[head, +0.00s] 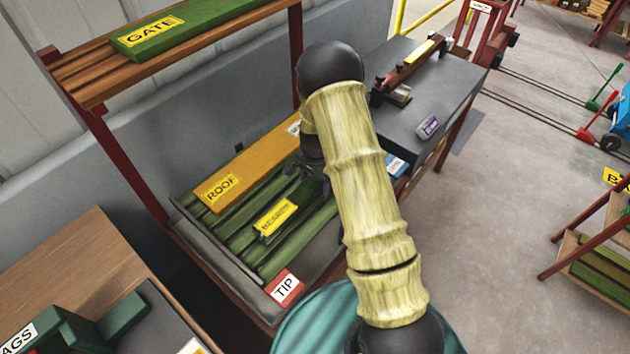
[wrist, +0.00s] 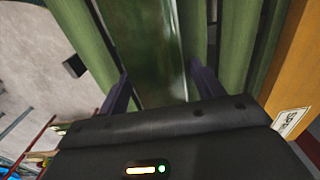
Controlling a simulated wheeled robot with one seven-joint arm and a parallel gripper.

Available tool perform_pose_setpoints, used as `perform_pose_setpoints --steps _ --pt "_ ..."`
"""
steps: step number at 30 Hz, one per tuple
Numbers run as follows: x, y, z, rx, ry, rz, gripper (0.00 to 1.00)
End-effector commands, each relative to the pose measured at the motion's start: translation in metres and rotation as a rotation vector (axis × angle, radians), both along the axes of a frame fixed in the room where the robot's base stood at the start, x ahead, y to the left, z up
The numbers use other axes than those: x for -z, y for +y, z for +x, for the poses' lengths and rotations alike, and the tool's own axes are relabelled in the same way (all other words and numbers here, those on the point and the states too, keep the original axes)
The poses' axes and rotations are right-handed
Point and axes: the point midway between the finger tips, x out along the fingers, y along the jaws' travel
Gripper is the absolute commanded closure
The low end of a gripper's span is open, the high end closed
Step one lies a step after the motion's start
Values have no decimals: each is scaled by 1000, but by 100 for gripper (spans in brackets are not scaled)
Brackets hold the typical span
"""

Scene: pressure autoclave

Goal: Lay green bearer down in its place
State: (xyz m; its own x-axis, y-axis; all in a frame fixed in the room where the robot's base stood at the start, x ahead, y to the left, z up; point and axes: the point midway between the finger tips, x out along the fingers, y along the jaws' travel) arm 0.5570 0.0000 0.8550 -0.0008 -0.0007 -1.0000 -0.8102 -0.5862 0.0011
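My gripper is mostly hidden behind my arm in the head view, over the far right end of these bars. In the wrist view my gripper (wrist: 162,88) has its two purple fingers apart, one on each side of a broad, shiny green bar (wrist: 150,45). A gap shows between each finger and this bar.
An orange board marked ROOF (head: 222,188) lies along the back of the rack. A red TIP sign (head: 285,288) is at its front corner. A grey bench (head: 445,90) stands to the right.

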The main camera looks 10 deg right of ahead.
Motion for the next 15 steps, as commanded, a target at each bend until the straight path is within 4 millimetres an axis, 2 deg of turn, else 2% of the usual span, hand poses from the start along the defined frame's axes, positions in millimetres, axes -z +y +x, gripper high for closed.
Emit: perform_pose_setpoints --steps 9,15 --pt "-1 0 0 0 0 0 28" --pt "-14 0 1 0 -3 0 28"
